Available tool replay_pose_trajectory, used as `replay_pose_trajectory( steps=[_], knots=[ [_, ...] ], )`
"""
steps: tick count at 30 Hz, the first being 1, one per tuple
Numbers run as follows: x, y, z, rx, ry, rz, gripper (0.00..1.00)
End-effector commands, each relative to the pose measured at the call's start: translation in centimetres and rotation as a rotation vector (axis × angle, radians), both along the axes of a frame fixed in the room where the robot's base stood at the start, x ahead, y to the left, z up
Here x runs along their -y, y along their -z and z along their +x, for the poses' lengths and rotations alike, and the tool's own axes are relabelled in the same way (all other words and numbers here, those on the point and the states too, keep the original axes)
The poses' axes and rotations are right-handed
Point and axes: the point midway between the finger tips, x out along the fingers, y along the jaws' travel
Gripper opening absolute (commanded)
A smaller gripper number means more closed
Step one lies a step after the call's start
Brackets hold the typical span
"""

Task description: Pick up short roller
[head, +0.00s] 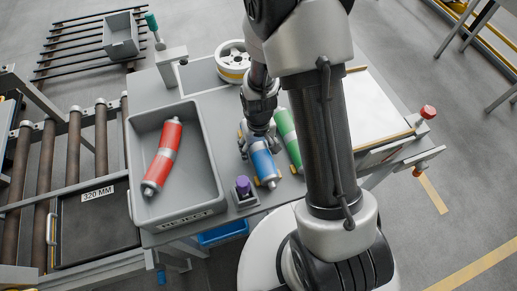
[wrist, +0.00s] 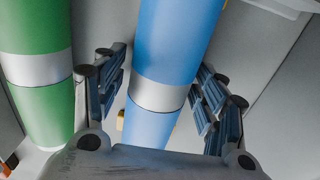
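A blue roller (head: 263,163) with a silver middle band lies on the grey worktop under my gripper (head: 256,140). A green roller (head: 288,138) with a silver band lies just to its right, partly hidden by my arm. In the wrist view my gripper (wrist: 160,95) is open, with a finger on either side of the blue roller (wrist: 176,40) near its silver band. Narrow gaps seem to show between fingers and roller. The green roller (wrist: 38,65) is outside the left finger. No label shows which roller is the short one.
A grey reject bin (head: 136,150) holds a bent red roller (head: 162,160). A purple-topped part (head: 243,186) in a small holder stands close to the blue roller. A roller conveyor (head: 73,150) runs at the left.

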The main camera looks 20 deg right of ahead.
Motion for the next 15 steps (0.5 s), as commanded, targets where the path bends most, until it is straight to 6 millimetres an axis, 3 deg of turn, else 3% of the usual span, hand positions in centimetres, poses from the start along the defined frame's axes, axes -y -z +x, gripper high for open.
replay_pose_trajectory(
  steps=[15],
  knots=[
    [0.0,-0.01,0.0,0.0,0.0,0.0,0.28]
  ],
)
